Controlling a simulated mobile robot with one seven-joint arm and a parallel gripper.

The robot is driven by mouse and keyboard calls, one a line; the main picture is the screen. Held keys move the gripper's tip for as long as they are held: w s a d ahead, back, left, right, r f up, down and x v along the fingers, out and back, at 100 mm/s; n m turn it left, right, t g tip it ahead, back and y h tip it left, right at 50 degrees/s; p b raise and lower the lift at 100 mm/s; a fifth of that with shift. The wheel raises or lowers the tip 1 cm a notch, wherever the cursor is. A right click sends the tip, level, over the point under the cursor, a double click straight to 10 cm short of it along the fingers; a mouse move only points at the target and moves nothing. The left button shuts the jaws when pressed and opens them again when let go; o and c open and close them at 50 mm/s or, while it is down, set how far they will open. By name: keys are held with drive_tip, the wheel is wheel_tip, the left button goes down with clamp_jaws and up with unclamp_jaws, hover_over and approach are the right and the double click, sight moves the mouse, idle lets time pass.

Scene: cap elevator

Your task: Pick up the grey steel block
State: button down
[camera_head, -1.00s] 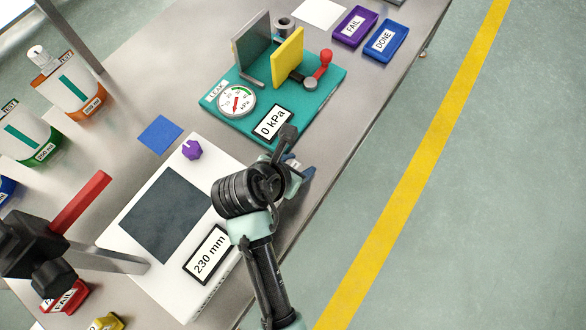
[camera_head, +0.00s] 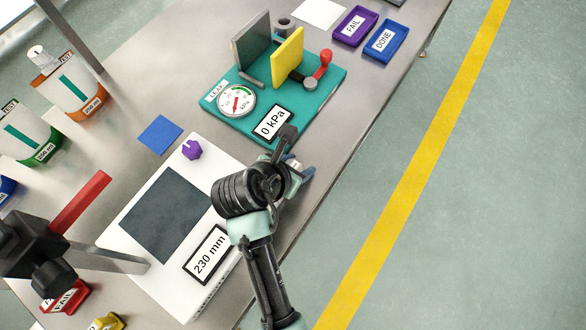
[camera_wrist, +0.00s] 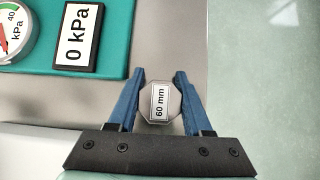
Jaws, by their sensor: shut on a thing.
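The grey steel block (camera_wrist: 160,102), an angular piece labelled "60 mm", sits between the two blue fingers of my gripper (camera_wrist: 160,90) in the wrist view. The fingers are shut on it, one on each side. In the head view my gripper (camera_head: 299,172) is over the table's right edge strip, beside the white 230 mm device. My wrist hides most of the block there. I cannot tell whether the block still touches the table.
The teal leak-test board (camera_head: 318,98) with gauge and 0 kPa label lies just beyond my gripper. The white device (camera_head: 133,222) with a dark pad and a red-handled stand (camera_head: 80,203) are to the left. Purple FAIL (camera_head: 355,26) and blue DONE (camera_head: 385,40) trays stand farther back.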

drive_tip(key=shift+r, duration=0.15)
wheel_tip(320, 180, up, 10)
drive_tip(key=shift+f+p, duration=0.1)
drive_tip(key=shift+p, duration=1.05)
